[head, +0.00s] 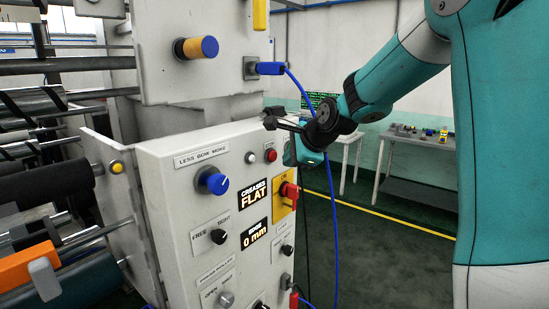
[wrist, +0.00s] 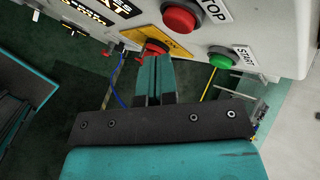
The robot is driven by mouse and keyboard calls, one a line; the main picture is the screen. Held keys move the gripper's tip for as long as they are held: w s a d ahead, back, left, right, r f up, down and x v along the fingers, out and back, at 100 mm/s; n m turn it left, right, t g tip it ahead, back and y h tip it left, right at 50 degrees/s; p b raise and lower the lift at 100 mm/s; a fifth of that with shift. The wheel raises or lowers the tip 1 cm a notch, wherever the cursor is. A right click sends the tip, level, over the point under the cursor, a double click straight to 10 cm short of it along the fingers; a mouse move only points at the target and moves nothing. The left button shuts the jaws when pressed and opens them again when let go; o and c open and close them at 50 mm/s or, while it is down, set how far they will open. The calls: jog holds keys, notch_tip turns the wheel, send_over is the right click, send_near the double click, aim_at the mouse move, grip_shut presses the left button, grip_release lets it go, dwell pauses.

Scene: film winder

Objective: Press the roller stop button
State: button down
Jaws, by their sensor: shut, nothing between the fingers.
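A red button (wrist: 180,18) with a STOP label sits on the pale machine panel at the top of the wrist view. A red button (head: 270,155) also shows near the panel's upper right edge in the head view; its label is not readable there. A green START button (wrist: 220,60) is to the right of the stop button in the wrist view. My gripper (wrist: 153,62) is shut and empty, its teal fingers side by side. In the wrist view its tips appear below and left of the stop button; contact cannot be told.
A red rotary switch (head: 288,191) on a yellow plate sits below the red button, close to my fingertips in the wrist view. A blue cable (head: 319,165) hangs beside the panel. A blue knob (head: 213,182) is further left. Tables stand behind, with open floor before them.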

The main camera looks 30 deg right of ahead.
jog(key=shift+s+d, duration=0.25)
jog(key=shift+s, duration=0.45)
jog(key=shift+s+d, duration=0.2)
jog(key=shift+s, duration=0.45)
jog(key=shift+s+d, duration=0.25)
jog(key=shift+s, duration=0.45)
jog(key=s+a+f+n+g+y+b, duration=0.2)
jog(key=s+a+f+n, duration=0.15)
jog(key=a+n, duration=0.35)
jog(key=s+a+f+n+g+y+b, duration=0.1)
jog(key=s+a+f+n+g+b, duration=0.1)
jog(key=s+a+n, duration=0.6)
jog(key=s+a+f+n+g+b, duration=0.3)
jog(key=s+a+f+n+g, duration=0.1)
jog(key=s+a+n, duration=0.6)
jog(key=s+f+n, duration=0.1)
jog(key=s+n, duration=0.1)
jog(key=s, duration=0.1)
jog(key=shift+s+n+g+b, duration=0.25)
jog(key=shift+n+g+b, duration=0.05)
jog(key=shift+n, duration=0.1)
